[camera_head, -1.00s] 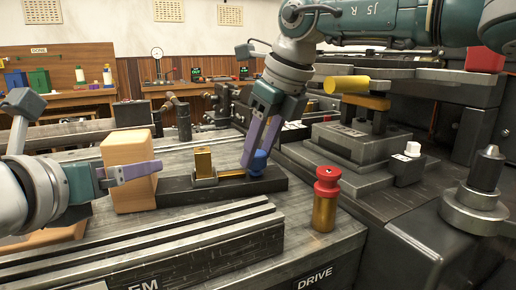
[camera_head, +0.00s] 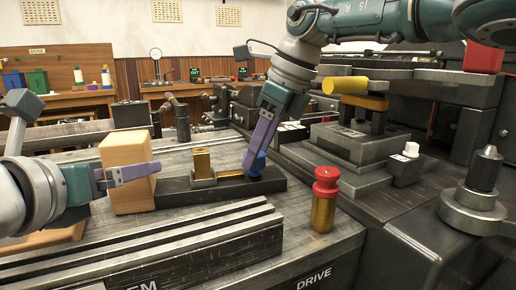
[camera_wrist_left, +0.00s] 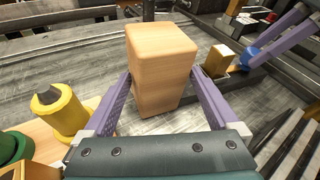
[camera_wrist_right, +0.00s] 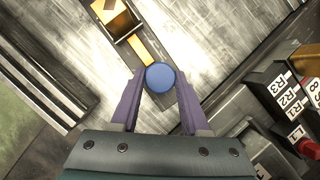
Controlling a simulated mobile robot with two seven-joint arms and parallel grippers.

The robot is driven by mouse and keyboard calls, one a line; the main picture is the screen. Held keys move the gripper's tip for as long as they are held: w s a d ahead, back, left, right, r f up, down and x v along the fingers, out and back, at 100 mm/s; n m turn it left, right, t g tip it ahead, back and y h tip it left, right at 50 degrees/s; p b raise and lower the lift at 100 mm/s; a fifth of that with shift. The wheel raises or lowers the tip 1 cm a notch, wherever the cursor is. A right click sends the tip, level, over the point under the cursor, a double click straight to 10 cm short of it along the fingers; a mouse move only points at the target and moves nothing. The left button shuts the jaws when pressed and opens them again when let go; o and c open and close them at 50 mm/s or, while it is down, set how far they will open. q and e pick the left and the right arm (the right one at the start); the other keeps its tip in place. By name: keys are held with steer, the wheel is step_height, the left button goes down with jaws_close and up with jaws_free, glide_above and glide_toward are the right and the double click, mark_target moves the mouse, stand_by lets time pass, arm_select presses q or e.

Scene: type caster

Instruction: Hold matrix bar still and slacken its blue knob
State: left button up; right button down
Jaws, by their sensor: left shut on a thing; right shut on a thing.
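The dark matrix bar (camera_head: 225,198) lies on the grey metal bed, with a brass block (camera_head: 201,163) and a flat brass strip on it. Its round blue knob (camera_head: 258,162) is at the right end and shows in the right wrist view (camera_wrist_right: 160,77). My right gripper (camera_head: 254,168) comes down from above, shut on the blue knob, one finger on each side. A tall wooden block (camera_head: 127,170) stands upright at the bar's left end; I cannot tell whether they are joined. My left gripper (camera_wrist_left: 160,88) is shut on this wooden block, its fingers on opposite sides.
A red-topped brass knob (camera_head: 325,200) stands right of the bar, near the bed's edge. A yellow cylinder (camera_head: 346,85) and machine blocks rise behind it. Slotted rails run in front.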

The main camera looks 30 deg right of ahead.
arm_select(q)
steer(key=shift+d, duration=0.1)
arm_select(e)
steer(key=shift+c, duration=1.9)
jaws_free()
steer(key=shift+r, duration=0.1)
steer(key=v, duration=1.2)
steer(key=shift+a, duration=0.1)
arm_select(q)
steer(key=o, duration=1)
steer(key=shift+s, duration=0.1)
